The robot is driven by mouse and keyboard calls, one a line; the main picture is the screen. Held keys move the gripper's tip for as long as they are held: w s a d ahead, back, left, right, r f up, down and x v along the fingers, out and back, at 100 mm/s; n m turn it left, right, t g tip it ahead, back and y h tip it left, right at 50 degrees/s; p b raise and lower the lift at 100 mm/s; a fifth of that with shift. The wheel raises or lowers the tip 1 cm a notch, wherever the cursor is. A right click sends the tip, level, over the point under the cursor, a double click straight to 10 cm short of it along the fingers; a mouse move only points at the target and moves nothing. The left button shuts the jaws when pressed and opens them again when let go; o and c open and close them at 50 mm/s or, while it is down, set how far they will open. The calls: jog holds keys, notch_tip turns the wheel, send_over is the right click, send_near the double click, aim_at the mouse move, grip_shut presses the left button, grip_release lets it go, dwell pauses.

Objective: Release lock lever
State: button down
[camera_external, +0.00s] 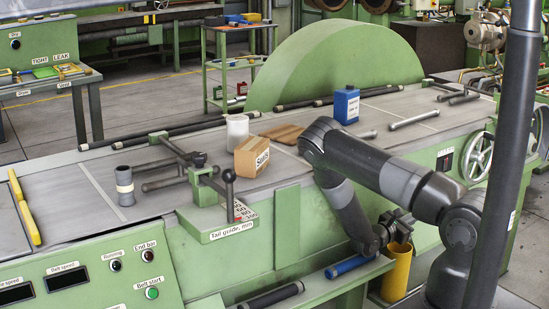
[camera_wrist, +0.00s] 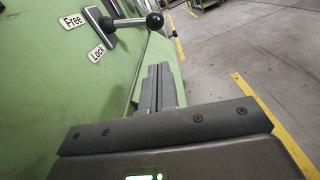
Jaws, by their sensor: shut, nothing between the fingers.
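The lock lever (camera_wrist: 132,22) is a metal bar with a dark round knob (camera_wrist: 154,20). It shows in the wrist view at the top, on a green machine face. A "Free" label (camera_wrist: 73,21) and a "Lock" label (camera_wrist: 97,52) sit left of its dark pivot end. I cannot tell which label it is set to. My gripper (camera_wrist: 164,72) is shut and empty, with its fingertips apart from the lever, below the knob in the picture. In the external view my gripper (camera_external: 398,222) is at the machine's front right. I cannot make out the lever there.
A yellow cylinder (camera_external: 397,273) stands just below my gripper. A blue roll (camera_external: 348,266) lies on a low green ledge (camera_external: 322,291). A box (camera_external: 252,157), a blue container (camera_external: 346,105) and several bars lie on the machine top. A handwheel (camera_external: 479,157) is at the right.

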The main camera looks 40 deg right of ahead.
dwell(0.3)
jog(key=d, duration=1)
jog(key=shift+r, duration=0.25)
jog(key=shift+s+r+n, duration=0.35)
jog(key=shift+r+n, duration=0.05)
jog(key=shift+n, duration=0.2)
notch_tip(320, 180, up, 6)
jog(key=s+n, duration=0.1)
jog(key=n, duration=0.6)
jog(key=shift+s+r+t, duration=0.25)
jog(key=shift+s+t, duration=0.05)
jog(key=shift+t, duration=0.1)
jog(key=shift+r, duration=0.1)
jog(key=a, duration=1)
jog(key=shift+s+f, duration=0.2)
jog(key=shift+f, duration=0.1)
